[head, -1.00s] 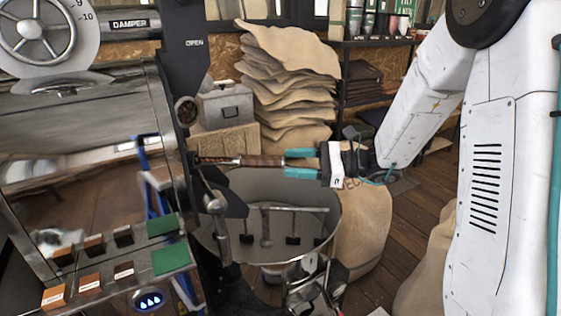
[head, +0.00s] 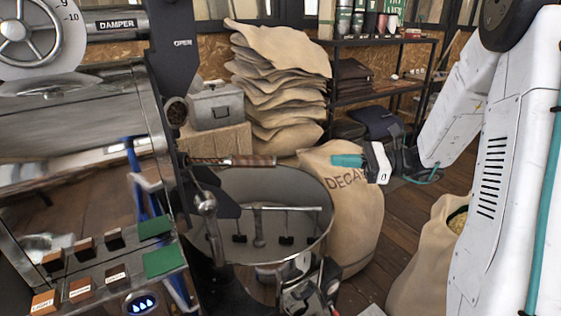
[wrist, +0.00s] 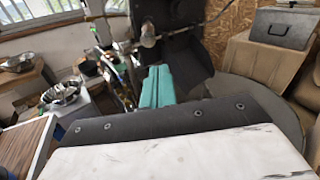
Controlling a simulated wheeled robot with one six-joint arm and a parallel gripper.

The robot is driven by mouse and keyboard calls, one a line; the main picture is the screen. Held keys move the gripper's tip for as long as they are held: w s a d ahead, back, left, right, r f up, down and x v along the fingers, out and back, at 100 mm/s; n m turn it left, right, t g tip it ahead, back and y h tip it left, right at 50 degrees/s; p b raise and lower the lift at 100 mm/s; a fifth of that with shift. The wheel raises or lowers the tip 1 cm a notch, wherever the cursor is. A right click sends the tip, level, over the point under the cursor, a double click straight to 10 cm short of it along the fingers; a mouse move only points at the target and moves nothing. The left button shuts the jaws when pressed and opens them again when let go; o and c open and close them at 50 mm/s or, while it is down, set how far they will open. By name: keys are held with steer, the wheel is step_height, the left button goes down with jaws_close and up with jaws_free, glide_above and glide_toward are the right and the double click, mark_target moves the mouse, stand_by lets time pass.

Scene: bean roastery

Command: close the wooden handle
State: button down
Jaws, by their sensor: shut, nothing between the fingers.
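The wooden handle (head: 252,160) is a brown grip on a thin metal rod. In the head view it lies roughly level, pointing right from the roaster's dark front plate, over the back of the round cooling pan (head: 225,258). My gripper (head: 338,160) has teal fingers, shut and empty. It is to the right of the handle's end, with a clear gap between them in the picture, in front of the DECAF sack. In the wrist view my gripper (wrist: 158,88) points at the roaster's dark plate (wrist: 180,60). I cannot make out the handle there.
The DECAF sack (head: 350,215) stands right of the pan, and an open bean sack (head: 432,262) is nearer. Behind are stacked sacks (head: 275,85) and a metal box (head: 216,106). Sample blocks (head: 80,290) sit at front left. Bare floor (head: 405,205) shows between the sacks.

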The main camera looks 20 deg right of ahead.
steer(key=w+a+g, duration=0.1)
steer(key=w+a, duration=0.2)
steer(key=a, duration=1)
steer(key=shift+r+y, duration=0.15)
steer(key=shift+y, duration=0.25)
steer(key=shift+m, duration=0.3)
